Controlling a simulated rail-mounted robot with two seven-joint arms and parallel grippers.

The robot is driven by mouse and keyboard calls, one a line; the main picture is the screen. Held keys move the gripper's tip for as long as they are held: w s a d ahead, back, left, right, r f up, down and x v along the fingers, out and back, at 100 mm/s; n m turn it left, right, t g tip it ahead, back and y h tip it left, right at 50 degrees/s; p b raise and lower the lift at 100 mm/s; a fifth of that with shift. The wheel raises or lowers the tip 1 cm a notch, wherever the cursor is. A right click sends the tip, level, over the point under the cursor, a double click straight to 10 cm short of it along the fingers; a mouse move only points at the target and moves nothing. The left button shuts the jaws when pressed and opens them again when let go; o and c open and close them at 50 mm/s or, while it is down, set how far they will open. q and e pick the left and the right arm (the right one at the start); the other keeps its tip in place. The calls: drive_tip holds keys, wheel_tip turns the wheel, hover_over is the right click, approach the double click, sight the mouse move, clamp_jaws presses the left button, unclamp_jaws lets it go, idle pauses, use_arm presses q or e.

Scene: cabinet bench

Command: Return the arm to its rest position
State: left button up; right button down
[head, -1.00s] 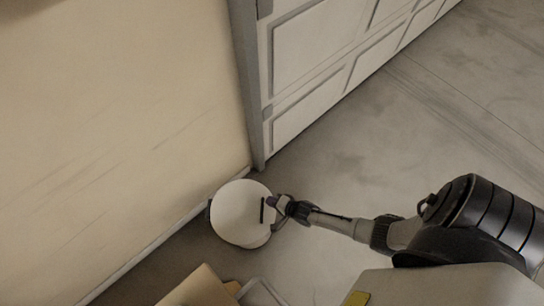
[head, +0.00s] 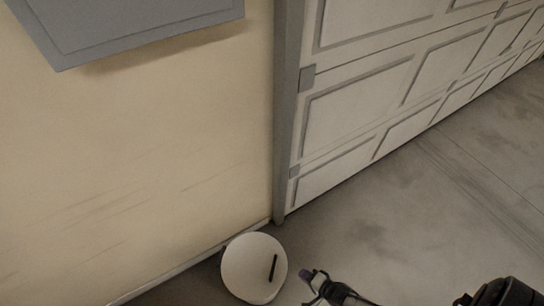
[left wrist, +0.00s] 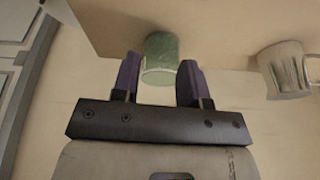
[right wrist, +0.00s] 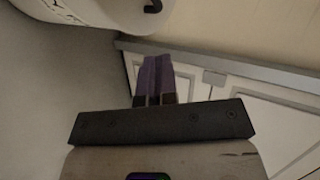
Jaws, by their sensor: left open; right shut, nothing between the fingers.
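My right gripper (head: 314,285) is at the lower edge of the head view, just right of a white round bin (head: 246,271) with a dark slot or handle. A gap of floor shows between them there. In the right wrist view my right gripper (right wrist: 155,75) has its purple fingers together and empty, with the white bin (right wrist: 105,12) at the upper left. My left gripper (left wrist: 157,76) shows only in the left wrist view, with its purple fingers apart. A green cup (left wrist: 160,52) appears beyond the gap between them; I cannot tell how far.
A white panelled cabinet (head: 365,105) stands at the upper right, beside a beige wall (head: 140,150). A grey panel (head: 135,25) juts in at the top left. Grey floor (head: 400,220) is open at the right. A metal mug (left wrist: 283,70) shows in the left wrist view.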

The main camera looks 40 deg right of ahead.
drive_tip(key=s+f+n+g+h, duration=0.1)
drive_tip(key=s+f+n+g, duration=0.4)
drive_tip(key=n, duration=0.5)
drive_tip(key=w+a+r+n+g+h, duration=0.1)
drive_tip(key=w+a+r+n+g, duration=0.2)
drive_tip(key=r, duration=0.5)
drive_tip(key=w+r+n+g, duration=0.2)
drive_tip(key=r+n, duration=0.3)
drive_tip(key=r, duration=0.3)
drive_tip(key=s+r+t+p, duration=0.1)
drive_tip(key=s+r+p, duration=0.15)
drive_tip(key=r, duration=0.85)
drive_tip(key=s+r+t+p, duration=0.1)
drive_tip(key=s+r, duration=0.3)
drive_tip(key=r, duration=0.6)
wheel_tip(320, 180, up, 34)
drive_tip(key=w+p, duration=0.1)
drive_tip(key=p, duration=3.1)
drive_tip(key=shift+a+f+p, duration=0.2)
drive_tip(key=shift+f+p, duration=0.05)
drive_tip(key=shift+p, duration=0.15)
